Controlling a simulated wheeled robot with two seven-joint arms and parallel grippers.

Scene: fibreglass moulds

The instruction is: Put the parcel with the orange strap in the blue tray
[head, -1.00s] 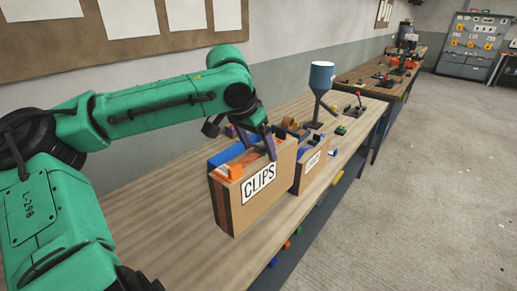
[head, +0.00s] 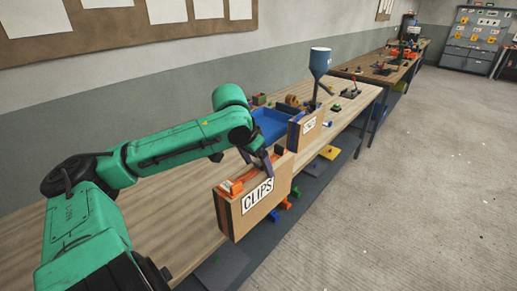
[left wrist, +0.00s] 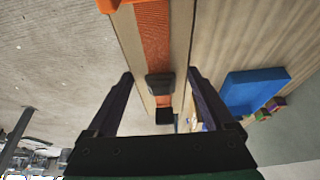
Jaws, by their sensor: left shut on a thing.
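The parcel with the orange strap (head: 262,210) is a cardboard box marked CLIPS, at the front edge of the bench in the head view. Its orange strap (left wrist: 155,35) runs along the top in the left wrist view. My left gripper (head: 262,163) comes from above and is shut on this parcel, with a finger on each side. I cannot tell whether the parcel's underside touches the bench. The blue tray (head: 270,126) lies behind it on the bench, and also shows at the right of the left wrist view (left wrist: 262,80). My right gripper is not in view.
A second, smaller labelled parcel (head: 308,136) stands at the tray's front right. A blue funnel on a stand (head: 320,62) rises beyond it. Small coloured pieces lie behind the tray. A lower shelf (head: 312,165) holds loose coloured items. The bench at left is bare.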

